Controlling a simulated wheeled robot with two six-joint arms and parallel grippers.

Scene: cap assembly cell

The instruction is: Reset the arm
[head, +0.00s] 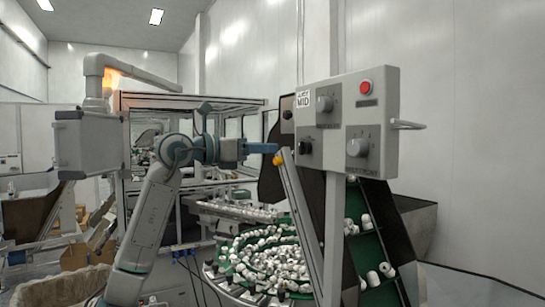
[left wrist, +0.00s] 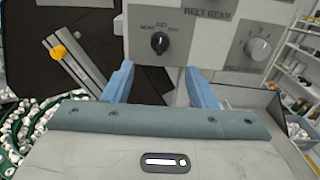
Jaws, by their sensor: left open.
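My left arm (head: 150,215) rises from the lower left in the head view and bends right at its elbow. My left gripper (head: 276,148), with blue fingers, points right, close to the left side of a grey control box (head: 348,122) in the picture. In the left wrist view the two blue fingers of the gripper (left wrist: 159,69) are well apart with nothing held between them. The control box (left wrist: 208,47) is beyond them, with a black knob (left wrist: 159,42) showing between the fingertips. I cannot tell whether the fingers touch the box. My right gripper is not in view.
The box carries a red button (head: 365,87) and several knobs, and stands on a grey post (head: 333,235). A slanted rail with a yellow knob (head: 279,160) is below my gripper. A round green feeder (head: 240,262) full of white caps lies lower. A green conveyor (head: 371,245) rises at right.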

